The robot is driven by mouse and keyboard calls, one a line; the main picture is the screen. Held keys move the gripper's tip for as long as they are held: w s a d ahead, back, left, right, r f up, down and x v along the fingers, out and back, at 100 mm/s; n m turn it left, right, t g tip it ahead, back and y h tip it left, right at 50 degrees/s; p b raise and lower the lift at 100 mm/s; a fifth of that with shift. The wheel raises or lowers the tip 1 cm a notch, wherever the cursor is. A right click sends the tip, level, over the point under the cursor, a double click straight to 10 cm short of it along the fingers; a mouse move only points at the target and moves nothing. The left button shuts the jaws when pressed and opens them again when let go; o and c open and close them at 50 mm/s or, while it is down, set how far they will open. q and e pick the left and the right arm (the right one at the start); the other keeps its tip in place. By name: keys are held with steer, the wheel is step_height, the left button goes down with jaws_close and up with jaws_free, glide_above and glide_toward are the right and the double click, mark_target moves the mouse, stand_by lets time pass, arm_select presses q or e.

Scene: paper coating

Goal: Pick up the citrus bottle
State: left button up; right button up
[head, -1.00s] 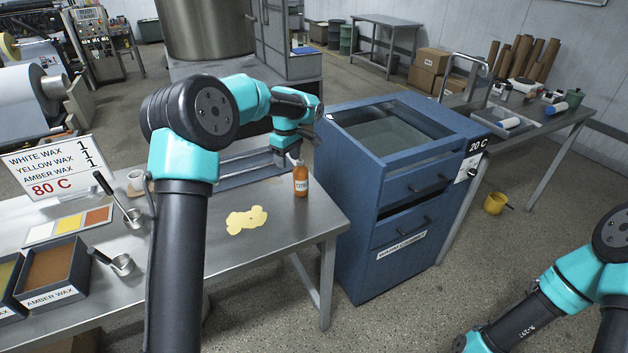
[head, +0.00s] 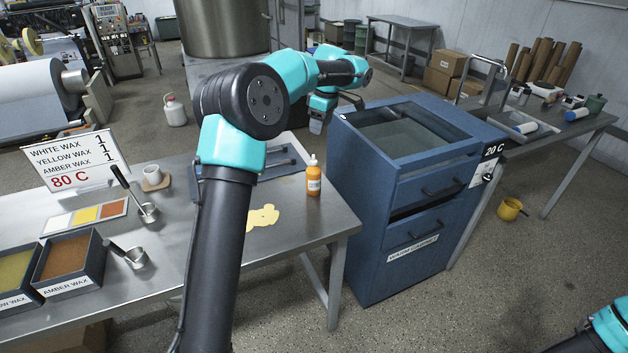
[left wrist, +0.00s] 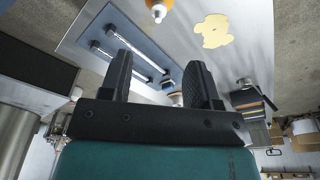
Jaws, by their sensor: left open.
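The citrus bottle (head: 314,182) is orange with a white cap and stands upright on the metal table (head: 290,235) near its right end. It also shows at the top edge of the left wrist view (left wrist: 160,9), partly cut off. My left gripper (head: 317,127) is above and behind the bottle in the head view, apart from it. In the left wrist view its two dark fingers (left wrist: 162,76) are spread with nothing between them. My right gripper is out of view; only part of my right arm shows at the lower right.
A yellow wax spill (head: 263,217) lies left of the bottle. A rack with metal rails (head: 275,163) is behind it. A blue cabinet (head: 400,200) stands close to the table's right end. Wax trays (head: 68,260) and ladles sit at the left.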

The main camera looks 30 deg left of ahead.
mark_target(313, 160)
arm_select(q)
steer(key=f, duration=0.3)
steer(key=a+f, duration=0.1)
steer(key=f, duration=0.5)
steer(key=shift+a+f, duration=0.25)
steer(key=shift+f, duration=0.15)
steer(key=shift+a+f, duration=0.2)
steer(key=shift+f, duration=0.65)
steer(key=shift+a+f, duration=0.25)
steer(key=shift+f, duration=0.6)
steer(key=shift+a+f, duration=0.2)
steer(key=shift+f, duration=0.65)
steer(key=shift+c, duration=0.2)
steer(key=shift+s, duration=0.1)
jaws_close()
